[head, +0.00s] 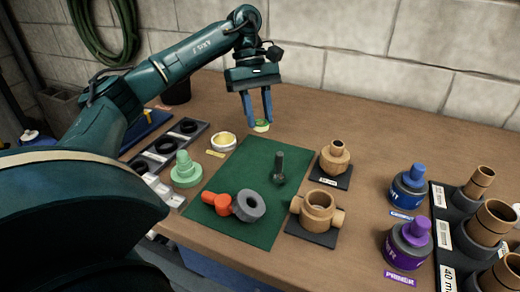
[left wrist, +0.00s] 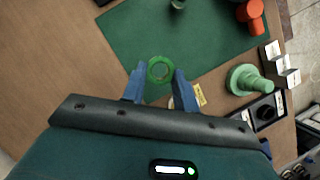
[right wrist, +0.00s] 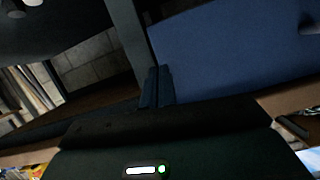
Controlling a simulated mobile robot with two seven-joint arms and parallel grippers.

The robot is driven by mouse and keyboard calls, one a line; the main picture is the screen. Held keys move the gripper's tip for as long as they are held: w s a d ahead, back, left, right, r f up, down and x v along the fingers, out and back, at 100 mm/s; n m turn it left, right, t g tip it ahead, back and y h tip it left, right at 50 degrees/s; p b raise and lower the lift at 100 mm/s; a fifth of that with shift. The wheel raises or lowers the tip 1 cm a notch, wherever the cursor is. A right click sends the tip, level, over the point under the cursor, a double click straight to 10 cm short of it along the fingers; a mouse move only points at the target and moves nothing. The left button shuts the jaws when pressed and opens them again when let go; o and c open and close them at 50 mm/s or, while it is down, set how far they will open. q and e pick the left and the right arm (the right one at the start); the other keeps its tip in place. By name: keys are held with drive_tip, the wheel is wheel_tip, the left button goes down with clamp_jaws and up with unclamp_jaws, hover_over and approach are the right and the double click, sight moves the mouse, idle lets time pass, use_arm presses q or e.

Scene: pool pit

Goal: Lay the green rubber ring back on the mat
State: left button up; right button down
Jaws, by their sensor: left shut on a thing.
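The green rubber ring (head: 261,126) is between the blue fingertips of my left gripper (head: 259,122). In the left wrist view the ring (left wrist: 152,73) shows flat-on, its hole facing the camera, with a finger on each side. My left gripper (left wrist: 158,83) is shut on it. The green mat (head: 240,165) lies on the bench. In the head view the ring appears just past the mat's far edge; in the left wrist view it overlaps a corner of the mat (left wrist: 135,35). Its exact height is unclear. My right gripper (right wrist: 157,88) has its fingers together, with nothing seen between them.
On the mat are a dark grey bolt-like part (head: 279,167) and an orange-and-grey fitting (head: 250,206). A white ring with a yellow inside (head: 223,142) and a pale green stepped part (head: 186,170) stand left of it. Wooden fittings (head: 318,208) stand right. Bare bench lies behind.

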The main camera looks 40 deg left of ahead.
sight(262, 152)
use_arm(q)
drive_tip(key=shift+f, duration=3.25)
drive_tip(key=shift+f+b, duration=0.1)
drive_tip(key=shift+b, duration=0.2)
drive_tip(key=o, duration=0.9)
drive_tip(key=p+v, duration=0.1)
drive_tip(key=v, duration=0.6)
drive_tip(key=shift+a+r, duration=0.1)
drive_tip(key=shift+r, duration=0.25)
